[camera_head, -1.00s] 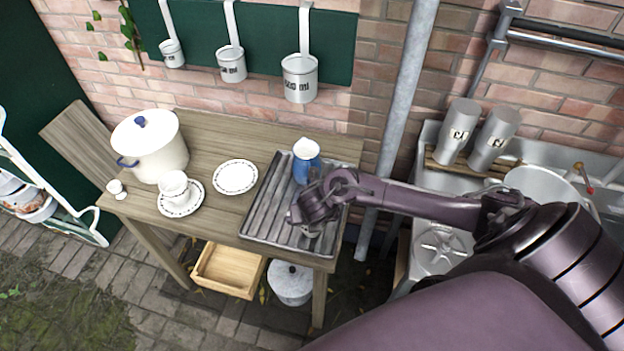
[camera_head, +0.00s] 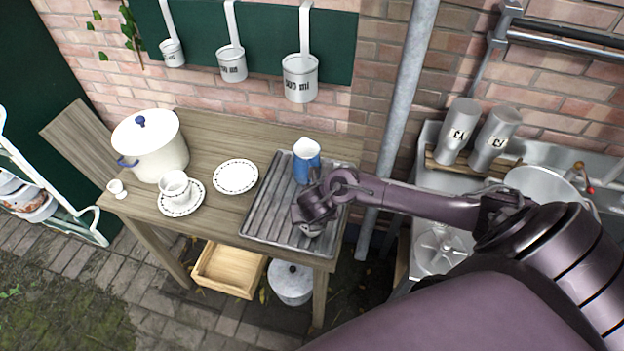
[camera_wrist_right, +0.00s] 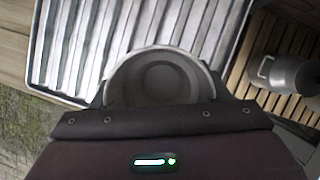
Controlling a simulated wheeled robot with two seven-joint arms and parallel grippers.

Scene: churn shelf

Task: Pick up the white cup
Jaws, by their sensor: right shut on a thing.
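My right gripper (camera_head: 312,226) is over the front part of the ribbed metal tray (camera_head: 262,212), pointing down. It is shut on a pale white cup, of which a small part (camera_head: 312,232) shows under the gripper in the head view. In the right wrist view I look down into the round cup (camera_wrist_right: 162,84), its rim between the fingers, which are mostly hidden. I cannot tell whether the cup touches the tray. Another white cup (camera_head: 175,186) stands on a saucer (camera_head: 183,208) at the left of the table. My left gripper is not in view.
A blue jug (camera_head: 306,165) stands on the tray behind my right gripper. An empty plate (camera_head: 236,177), a white pot (camera_head: 150,150) and an egg cup (camera_head: 117,189) stand farther left. A grey drainpipe (camera_head: 400,110) and a sink (camera_head: 440,245) are to the right.

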